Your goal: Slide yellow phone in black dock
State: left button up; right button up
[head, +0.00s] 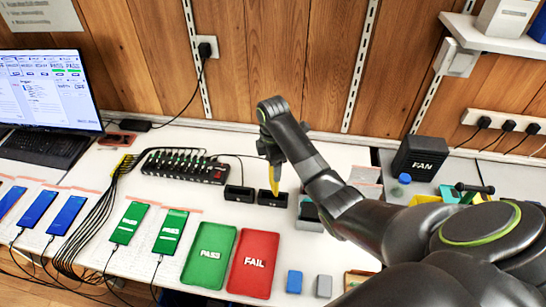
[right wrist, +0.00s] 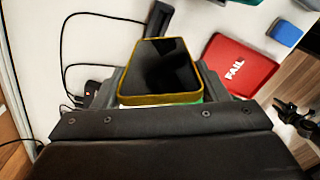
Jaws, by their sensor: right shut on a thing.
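The yellow phone (head: 275,179) is upright, seen nearly edge-on, in my right gripper (head: 271,152). Its lower end meets the top of the right one of two small black docks (head: 272,199) in the head view; I cannot tell whether it is inside the slot or just above. In the right wrist view the phone (right wrist: 166,70) shows a dark screen with a yellow rim, between the fingers of my right gripper (right wrist: 160,95). The other black dock (head: 238,193) is empty, just to the left. My left gripper is not in view.
A black powered hub (head: 185,168) with many cables lies behind and left of the docks. A green PASS tray (head: 209,256) and a red FAIL tray (head: 254,264) lie in front. Green and blue phones lie left; a black FAN box (head: 420,158) stands right.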

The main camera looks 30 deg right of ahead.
jog(key=f+n, duration=0.1)
jog(key=n, duration=0.3)
jog(key=f+n+b, duration=0.1)
jog(key=n, duration=0.3)
jog(key=f+n+b, duration=0.1)
jog(key=n, duration=0.3)
jog(key=shift+w+d+f+n, duration=0.2)
jog(key=shift+w+f+n, duration=0.05)
jog(key=shift+n, duration=0.15)
jog(key=shift+r, duration=0.1)
dwell(0.6)
jog(key=shift+p, duration=0.5)
dwell(0.4)
jog(key=shift+f, duration=0.4)
jog(key=shift+f, duration=0.45)
